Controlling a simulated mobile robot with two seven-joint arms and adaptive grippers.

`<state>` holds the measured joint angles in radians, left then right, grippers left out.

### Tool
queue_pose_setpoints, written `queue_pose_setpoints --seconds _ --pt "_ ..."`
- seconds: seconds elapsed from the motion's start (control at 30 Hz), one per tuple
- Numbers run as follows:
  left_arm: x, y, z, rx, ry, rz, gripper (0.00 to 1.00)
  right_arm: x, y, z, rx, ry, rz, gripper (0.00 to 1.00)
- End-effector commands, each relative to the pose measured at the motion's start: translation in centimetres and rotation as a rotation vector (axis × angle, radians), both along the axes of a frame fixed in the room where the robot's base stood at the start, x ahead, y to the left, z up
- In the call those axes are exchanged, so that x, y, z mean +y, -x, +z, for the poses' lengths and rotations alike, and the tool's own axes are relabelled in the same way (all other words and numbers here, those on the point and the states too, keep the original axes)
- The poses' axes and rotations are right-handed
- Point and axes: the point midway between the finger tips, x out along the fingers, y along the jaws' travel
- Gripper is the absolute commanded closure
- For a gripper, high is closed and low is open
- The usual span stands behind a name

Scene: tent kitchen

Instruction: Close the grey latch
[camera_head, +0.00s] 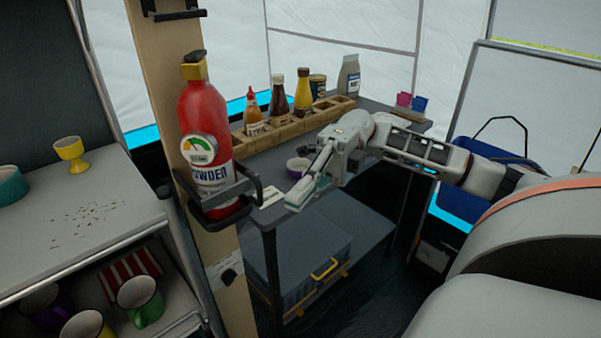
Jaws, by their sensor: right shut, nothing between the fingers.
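A red fire extinguisher (203,125) stands upright in a dark holder on the wooden post. The dark grey latch (257,183) seems to be the bar at the holder's right side, sticking out to the right of the extinguisher. I cannot tell for sure whether it is fastened. My right gripper (296,198) is shut and empty, to the right of the latch, with its fingers pointing down and left. A small gap shows between them in the picture. My left gripper is not in view.
A toolbox (297,265) sits on the lower shelf. At left, a shelf (100,205) holds a yellow cup (70,154) and mugs.

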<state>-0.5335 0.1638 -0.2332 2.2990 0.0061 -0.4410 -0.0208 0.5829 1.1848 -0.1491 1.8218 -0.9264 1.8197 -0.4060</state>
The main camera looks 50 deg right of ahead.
Motion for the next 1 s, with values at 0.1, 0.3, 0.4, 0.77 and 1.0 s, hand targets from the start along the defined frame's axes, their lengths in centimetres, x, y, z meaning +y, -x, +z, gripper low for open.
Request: queue_pose_setpoints --seconds 0.1,0.3,0.4,0.77,1.0 --pt "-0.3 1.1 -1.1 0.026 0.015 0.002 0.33 -2.8 -1.7 -0.7 0.008 0.002 -0.009 1.0" --pt "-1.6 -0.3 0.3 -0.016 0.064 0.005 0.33 -6.2 -3.4 -0.8 0.009 0.001 -0.006 1.0" --pt "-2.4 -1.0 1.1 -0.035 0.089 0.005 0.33 -7.3 -3.9 -0.7 0.008 0.001 -0.005 1.0" --pt "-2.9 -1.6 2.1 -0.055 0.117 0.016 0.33 -8.6 -4.4 -0.2 0.003 0.001 -0.002 1.0" --pt "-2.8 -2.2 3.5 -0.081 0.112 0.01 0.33 -8.6 -4.1 1.6 -0.027 0.001 -0.002 1.0"
